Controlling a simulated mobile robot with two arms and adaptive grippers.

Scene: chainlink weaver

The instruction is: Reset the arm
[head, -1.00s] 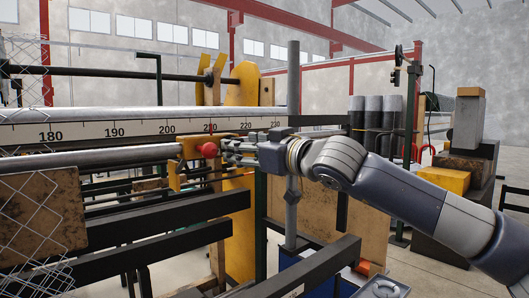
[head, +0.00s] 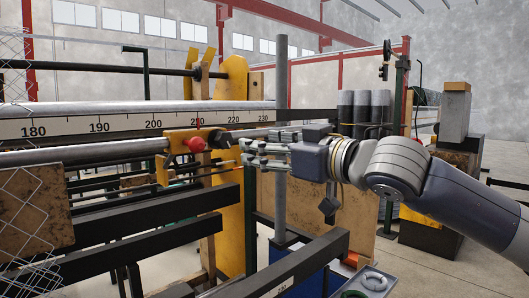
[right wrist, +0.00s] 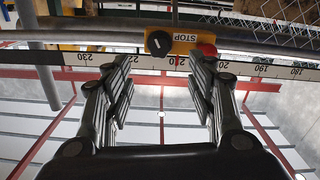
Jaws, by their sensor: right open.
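My right gripper (head: 246,157) is in front of the weaving machine, to the right of a red knob (head: 196,144) on a yellow stop block (head: 178,152). It is open and empty, with a gap between its fingertips and the red knob. In the right wrist view the two fingers (right wrist: 160,82) are spread apart. My left gripper is not in view.
A numbered ruler (head: 130,125) runs along the machine above a steel tube (head: 90,153). A grey vertical post (head: 280,100) stands beside my right gripper. Dark beams (head: 150,232) lie below it. Wire mesh (head: 25,215) hangs at the left. Open floor (head: 470,262) shows at the lower right.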

